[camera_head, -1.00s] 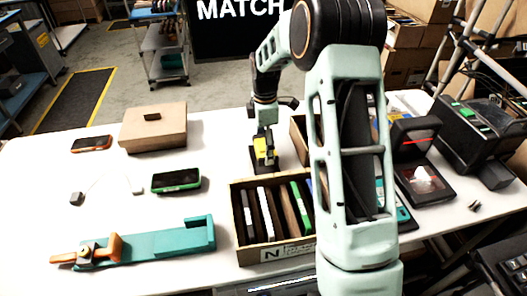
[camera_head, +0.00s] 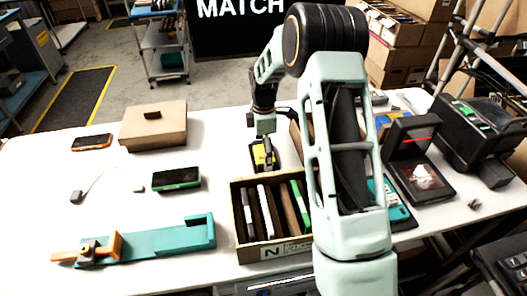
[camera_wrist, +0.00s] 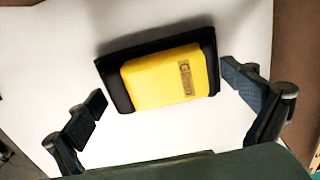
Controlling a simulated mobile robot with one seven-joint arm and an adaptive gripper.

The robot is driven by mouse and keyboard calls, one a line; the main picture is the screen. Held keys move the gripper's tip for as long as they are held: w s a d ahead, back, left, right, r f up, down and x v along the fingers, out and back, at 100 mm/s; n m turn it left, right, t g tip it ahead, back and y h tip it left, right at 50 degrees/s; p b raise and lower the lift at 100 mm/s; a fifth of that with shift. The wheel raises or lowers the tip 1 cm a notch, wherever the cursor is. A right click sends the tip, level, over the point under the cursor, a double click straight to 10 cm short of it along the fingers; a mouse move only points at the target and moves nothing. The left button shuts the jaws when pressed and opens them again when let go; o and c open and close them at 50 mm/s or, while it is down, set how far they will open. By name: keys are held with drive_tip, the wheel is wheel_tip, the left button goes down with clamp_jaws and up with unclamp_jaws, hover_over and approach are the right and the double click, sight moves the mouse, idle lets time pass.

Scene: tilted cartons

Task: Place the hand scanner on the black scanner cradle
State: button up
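In the head view, my wrist is just above and behind the scanner, and the fingertips are hard to make out.
A green-edged device (camera_head: 176,179) and a closed brown box (camera_head: 153,126) lie to the left. A teal fixture (camera_head: 165,242) is front left. A black machine (camera_head: 480,130) stands at right.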

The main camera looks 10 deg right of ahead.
drive_tip(key=shift+r, duration=0.1)
wheel_tip(320, 180, up, 12)
idle(0.6)
drive_tip(key=shift+r, duration=0.1)
